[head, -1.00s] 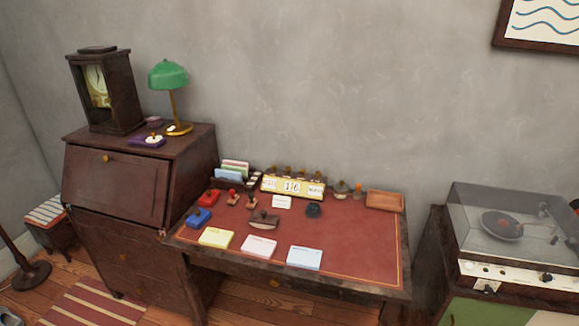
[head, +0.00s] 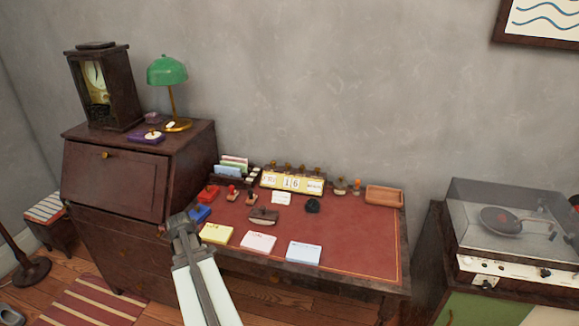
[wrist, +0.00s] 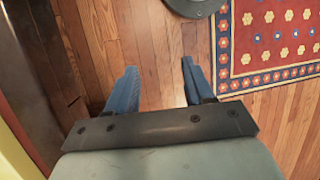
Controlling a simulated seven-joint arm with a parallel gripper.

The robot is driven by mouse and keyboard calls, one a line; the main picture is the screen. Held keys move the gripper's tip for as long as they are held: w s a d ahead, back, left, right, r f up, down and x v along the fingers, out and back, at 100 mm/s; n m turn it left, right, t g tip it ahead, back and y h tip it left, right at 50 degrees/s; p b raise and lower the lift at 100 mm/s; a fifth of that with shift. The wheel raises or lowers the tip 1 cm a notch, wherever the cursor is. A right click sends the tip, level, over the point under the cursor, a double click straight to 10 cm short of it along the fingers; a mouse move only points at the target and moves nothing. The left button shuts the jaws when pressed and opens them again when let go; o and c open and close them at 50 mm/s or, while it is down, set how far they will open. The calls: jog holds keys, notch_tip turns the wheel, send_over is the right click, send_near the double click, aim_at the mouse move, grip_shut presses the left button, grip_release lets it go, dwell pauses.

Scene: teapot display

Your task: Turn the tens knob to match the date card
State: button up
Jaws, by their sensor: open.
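The yellow desk calendar (head: 292,190) stands at the back of the red-topped desk. Its middle windows read 1 and 6; the side windows are too small to read. Several small brass-coloured knobs (head: 287,168) sit along its top; I cannot tell which is the tens knob. A small white card (head: 281,198) is in front of the calendar, its writing too small to read. My gripper is at the desk's front left, well away from the calendar. In the wrist view my gripper (wrist: 158,75) is open and empty, its blue fingers apart above the wooden floor.
Blue (head: 200,214) and red (head: 208,193) stamp pads, a brown blotter (head: 263,215) and note pads (head: 258,242) lie between my gripper and the calendar. A wooden tray (head: 384,196) is at the back right. The desk's right front is clear.

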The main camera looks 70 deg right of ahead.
jog(key=shift+t, duration=0.4)
jog(key=s+d+r, duration=0.2)
jog(key=d+r, duration=0.1)
jog(key=s+d+r, duration=0.2)
jog(key=d+r, duration=0.2)
jog(key=s+d+r, duration=0.2)
jog(key=d+r, duration=0.2)
jog(key=d+r+m+t, duration=0.1)
jog(key=d+r+t, duration=0.2)
jog(key=d, duration=1.2)
jog(key=m+t+h, duration=0.3)
jog(key=t, duration=0.1)
send_near(288, 164)
jog(key=x, duration=0.8)
jog(key=shift+d+f, duration=0.1)
jog(key=shift+d, duration=0.05)
jog(key=shift+c, duration=0.2)
grip_shut()
